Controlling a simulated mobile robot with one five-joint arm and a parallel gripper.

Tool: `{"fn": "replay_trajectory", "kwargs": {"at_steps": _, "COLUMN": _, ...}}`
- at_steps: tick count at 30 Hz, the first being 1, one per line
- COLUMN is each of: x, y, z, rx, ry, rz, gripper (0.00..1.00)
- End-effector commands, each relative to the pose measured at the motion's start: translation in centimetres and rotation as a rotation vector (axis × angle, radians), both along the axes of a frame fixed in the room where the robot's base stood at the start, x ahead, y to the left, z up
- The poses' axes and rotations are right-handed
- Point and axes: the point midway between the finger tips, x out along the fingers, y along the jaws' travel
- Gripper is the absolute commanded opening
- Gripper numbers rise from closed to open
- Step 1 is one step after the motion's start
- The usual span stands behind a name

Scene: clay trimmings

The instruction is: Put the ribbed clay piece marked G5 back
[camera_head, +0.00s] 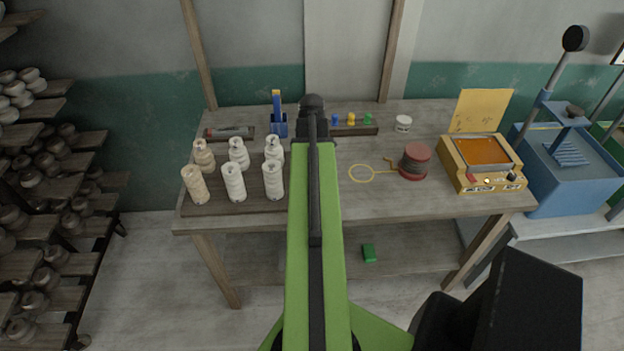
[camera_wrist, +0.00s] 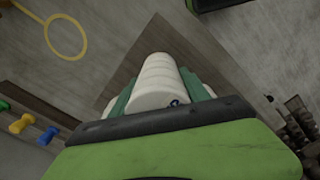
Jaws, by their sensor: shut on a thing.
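In the wrist view my gripper (camera_wrist: 158,88) is shut on a pale ribbed clay piece (camera_wrist: 158,72), with a green finger on each side. A small dark blue mark shows on the piece near the gripper; I cannot read it. In the head view my green arm hides the gripper and the held piece. Several ribbed clay pieces stand upright in two rows on the left of the table, some white (camera_head: 234,182) and some tan (camera_head: 195,184). They stand on a dark board (camera_head: 215,206).
Shelves of pots (camera_head: 45,185) stand at the left.

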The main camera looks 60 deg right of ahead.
Motion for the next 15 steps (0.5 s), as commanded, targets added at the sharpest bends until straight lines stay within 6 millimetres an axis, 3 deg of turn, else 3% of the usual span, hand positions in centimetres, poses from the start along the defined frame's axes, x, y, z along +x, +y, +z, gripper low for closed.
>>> {"fn": "replay_trajectory", "kwargs": {"at_steps": 7, "x": 0.0, "y": 0.0, "z": -4.1, "rx": 0.000, "ry": 0.000, "rz": 0.000, "gripper": 0.00}}
{"fn": "replay_trajectory", "kwargs": {"at_steps": 15, "x": 0.0, "y": 0.0, "z": -3.8, "rx": 0.000, "ry": 0.000, "rz": 0.000, "gripper": 0.00}}
